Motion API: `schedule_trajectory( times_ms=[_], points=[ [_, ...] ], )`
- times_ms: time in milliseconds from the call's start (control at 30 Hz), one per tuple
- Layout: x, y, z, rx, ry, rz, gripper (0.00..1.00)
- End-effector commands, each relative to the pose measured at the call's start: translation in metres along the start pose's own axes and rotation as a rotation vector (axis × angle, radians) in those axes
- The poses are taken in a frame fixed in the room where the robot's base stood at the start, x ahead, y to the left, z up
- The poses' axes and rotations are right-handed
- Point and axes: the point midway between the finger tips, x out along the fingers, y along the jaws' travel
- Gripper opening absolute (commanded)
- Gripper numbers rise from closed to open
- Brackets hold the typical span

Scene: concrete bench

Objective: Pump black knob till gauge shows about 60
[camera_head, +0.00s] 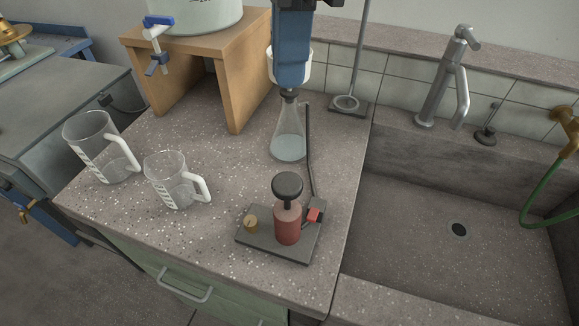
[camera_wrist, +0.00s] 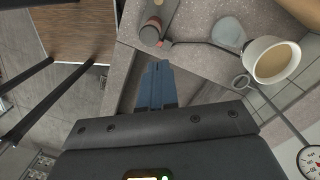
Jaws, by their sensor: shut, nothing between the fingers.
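The hand pump stands upright on a dark base plate (camera_head: 262,240) near the bench's front edge. It has a red cylinder (camera_head: 288,225) and a round black knob (camera_head: 288,185) raised on its rod. The knob also shows from above in the wrist view (camera_wrist: 150,36). A white dial gauge (camera_wrist: 311,160) with red markings is cut off at the lower right of the wrist view; its reading cannot be made out. I do not see the dial in the head view. My gripper (camera_head: 291,86), with blue fingers, is shut and empty, pointing down behind and above the knob, apart from it.
A glass flask (camera_head: 288,145) with a white funnel (camera_wrist: 273,62) stands behind the pump, partly hidden by my gripper. A dark hose (camera_head: 309,150) runs to the pump. Two jugs (camera_head: 88,148) (camera_head: 172,187) stand left. The sink (camera_head: 430,220) lies right; a wooden stand (camera_head: 237,75) behind.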

Motion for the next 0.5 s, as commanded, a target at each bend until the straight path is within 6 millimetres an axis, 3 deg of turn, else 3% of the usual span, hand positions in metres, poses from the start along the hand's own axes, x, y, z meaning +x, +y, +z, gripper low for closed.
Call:
schedule_trajectory(
  times_ms=[300,500],
  points=[
    [-0.007,0.018,0.004,-0.592,0.043,-0.015,0.0],
    [-0.009,0.026,0.006,-0.855,0.061,-0.01,0.0]
  ],
)
